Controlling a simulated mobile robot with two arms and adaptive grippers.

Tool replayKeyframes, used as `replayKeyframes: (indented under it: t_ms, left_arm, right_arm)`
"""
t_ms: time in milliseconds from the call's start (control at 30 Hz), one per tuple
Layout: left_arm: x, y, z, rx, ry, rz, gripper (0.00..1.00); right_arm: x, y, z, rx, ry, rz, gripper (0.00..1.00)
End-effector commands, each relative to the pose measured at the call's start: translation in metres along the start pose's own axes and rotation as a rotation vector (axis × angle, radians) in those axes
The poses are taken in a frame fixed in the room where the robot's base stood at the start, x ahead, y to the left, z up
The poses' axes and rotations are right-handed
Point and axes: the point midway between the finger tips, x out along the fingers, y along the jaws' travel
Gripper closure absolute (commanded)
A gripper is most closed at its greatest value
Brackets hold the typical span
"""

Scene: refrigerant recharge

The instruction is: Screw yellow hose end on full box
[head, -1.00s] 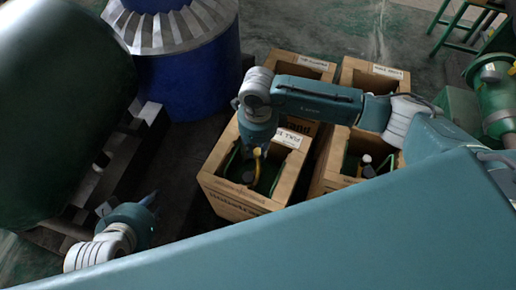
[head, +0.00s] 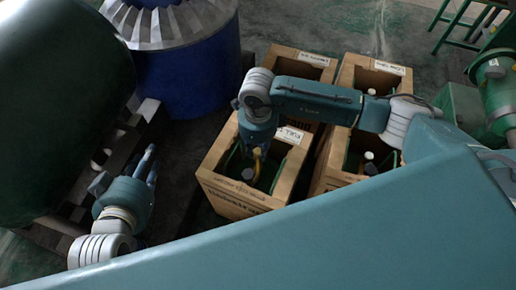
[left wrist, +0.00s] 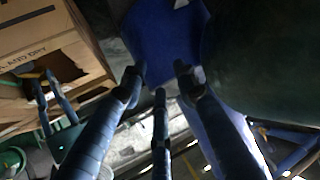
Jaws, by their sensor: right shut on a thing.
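The full box (head: 232,196) is the front left wooden crate in the head view, with a white label reading FULL on its inside wall and a dark green tank within. My right gripper (head: 257,160) reaches down into it, shut on the yellow hose end (head: 257,168). The wrist hides much of the hold, and I cannot tell whether the hose end touches the tank's valve. My left gripper (head: 150,160) is empty, left of the box. In the left wrist view its fingers (left wrist: 158,82) are spread open, and the crate (left wrist: 70,60) shows at upper left.
Another crate (head: 318,185) with a tank stands right of the full box, and two more crates (head: 303,60) stand behind. A blue drum (head: 190,85) and a large green tank (head: 60,90) on a pallet are at left. Dark floor lies between pallet and crates.

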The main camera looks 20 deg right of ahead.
Motion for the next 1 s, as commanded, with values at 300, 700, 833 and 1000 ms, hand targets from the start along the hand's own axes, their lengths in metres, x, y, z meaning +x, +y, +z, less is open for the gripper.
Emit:
replayKeyframes:
  t_ms: [300,700,833,1000]
  left_arm:
    - [0.003,0.004,-0.032,0.000,0.134,0.008,0.70]
    - [0.000,0.009,-0.071,0.000,0.302,0.018,0.70]
    - [-0.003,0.010,-0.084,-0.001,0.356,0.021,0.70]
    - [-0.004,0.010,-0.084,-0.001,0.354,0.021,0.70]
  right_arm:
    - [0.008,0.000,0.000,0.000,-0.001,0.000,1.00]
    - [0.018,0.000,0.000,0.000,0.000,0.000,1.00]
    - [0.021,0.000,0.000,0.000,0.000,0.000,1.00]
    - [0.019,0.000,0.000,0.000,0.000,0.000,1.00]
